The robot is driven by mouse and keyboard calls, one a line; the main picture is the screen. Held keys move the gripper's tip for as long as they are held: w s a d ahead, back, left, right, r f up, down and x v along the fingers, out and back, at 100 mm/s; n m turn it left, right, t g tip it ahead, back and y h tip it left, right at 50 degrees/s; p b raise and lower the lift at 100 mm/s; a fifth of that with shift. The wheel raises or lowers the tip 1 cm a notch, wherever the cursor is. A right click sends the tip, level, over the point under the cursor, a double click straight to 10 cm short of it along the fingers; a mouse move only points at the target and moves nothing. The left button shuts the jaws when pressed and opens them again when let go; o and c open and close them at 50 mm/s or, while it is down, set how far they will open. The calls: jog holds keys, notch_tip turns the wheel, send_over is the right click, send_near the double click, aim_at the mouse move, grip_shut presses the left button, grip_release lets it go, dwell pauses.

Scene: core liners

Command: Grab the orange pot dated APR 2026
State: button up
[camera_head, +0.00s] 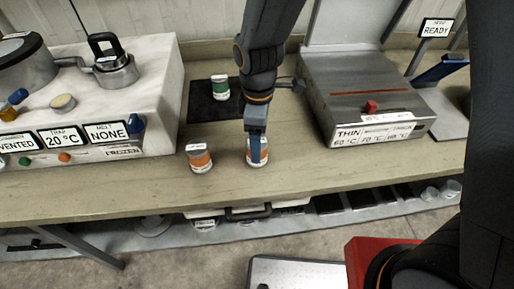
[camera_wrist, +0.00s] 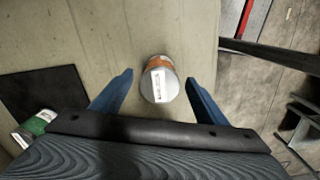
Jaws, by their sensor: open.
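Two white pots with orange bands stand upright near the front edge of the bench: the left orange pot (camera_head: 199,158) and the right orange pot (camera_head: 258,152). The dates on their labels are too small to read. My gripper (camera_head: 257,137) points down at the right orange pot and partly covers it in the head view. In the wrist view, one orange pot (camera_wrist: 159,82) shows its white, labelled lid between the two blue fingers of my open gripper (camera_wrist: 159,77), with gaps on both sides. I cannot tell whether the fingertips are below its lid.
A green-banded pot (camera_head: 220,86) stands on a black mat (camera_head: 198,104) behind; it also shows in the wrist view (camera_wrist: 38,122). A white apparatus (camera_head: 158,75) is at left, a grey thin-heating box (camera_head: 345,80) at right. Bare bench (camera_head: 100,188) lies in front.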

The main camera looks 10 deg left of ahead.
jog(key=shift+f, duration=0.85)
jog(key=c, duration=1.2)
jog(key=shift+r, duration=0.1)
jog(key=shift+c, duration=0.2)
